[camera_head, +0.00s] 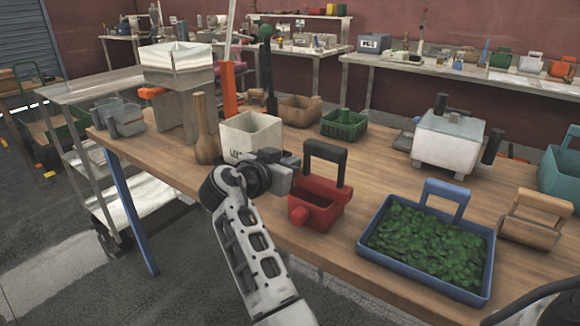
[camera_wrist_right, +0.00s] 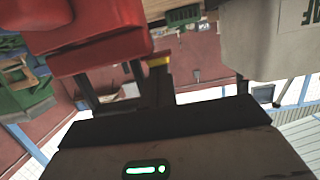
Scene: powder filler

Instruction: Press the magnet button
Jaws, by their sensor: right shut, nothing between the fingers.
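My right gripper (camera_head: 286,172) is shut and empty, above the table's near edge. It is between a white bin (camera_head: 240,140) and a red container with a black handle (camera_head: 318,205). In the right wrist view the red container (camera_wrist_right: 95,45) is at upper left, close to the shut fingers (camera_wrist_right: 158,75). The white bin (camera_wrist_right: 265,45) is at upper right. I cannot tell which part is the magnet button. My left gripper is not in view.
Bare tabletop lies between the green basket and the blue tray.

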